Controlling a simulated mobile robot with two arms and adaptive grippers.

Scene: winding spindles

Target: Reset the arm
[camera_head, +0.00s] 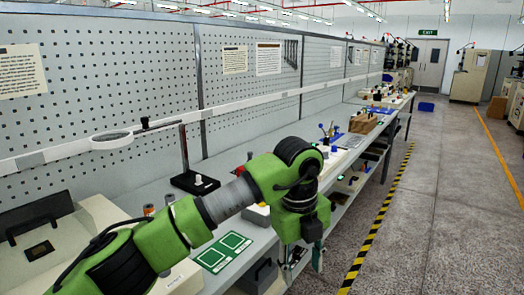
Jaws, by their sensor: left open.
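My left arm (185,222), green with dark joints and a grey link, comes in from the lower left. It reaches over the workbench and bends down at the bench's front edge. My left gripper (306,256) points downward at that edge, beside the aisle. It is open, and I see nothing held in it. Its fingers are small and partly hidden behind the wrist. My right arm and gripper are not in view.
A long workbench (160,190) runs away along a pegboard wall (100,90). A magnifier lamp (111,139), green boards (222,252) and a wooden box (362,124) are on it. The grey aisle floor (420,220) at right is free.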

